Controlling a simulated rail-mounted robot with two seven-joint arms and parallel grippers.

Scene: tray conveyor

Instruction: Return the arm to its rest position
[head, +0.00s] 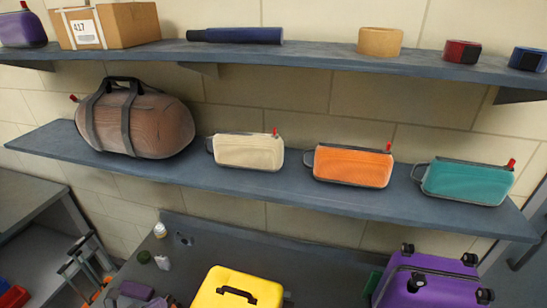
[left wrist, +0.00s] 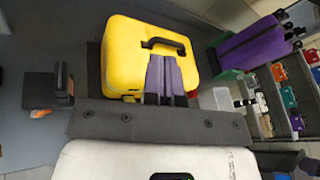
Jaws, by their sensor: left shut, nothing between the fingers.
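My left gripper (left wrist: 166,98) shows in the left wrist view. Its two purple-grey fingers are together, with nothing between them. They overlap the lower edge of a yellow case (left wrist: 122,60) with a black handle. I cannot tell how far they are from it. I cannot make the gripper out with certainty in the head view, where the yellow case (head: 212,289) stands at bottom centre. My right gripper is in neither view.
A purple suitcase (head: 425,282) stands at lower right in the head view. The middle shelf (head: 240,178) bears a brown duffel bag (head: 150,125) and cream, orange and teal pouches. The upper shelf (head: 330,58) holds a box and rolls. Small items lie left of the yellow case.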

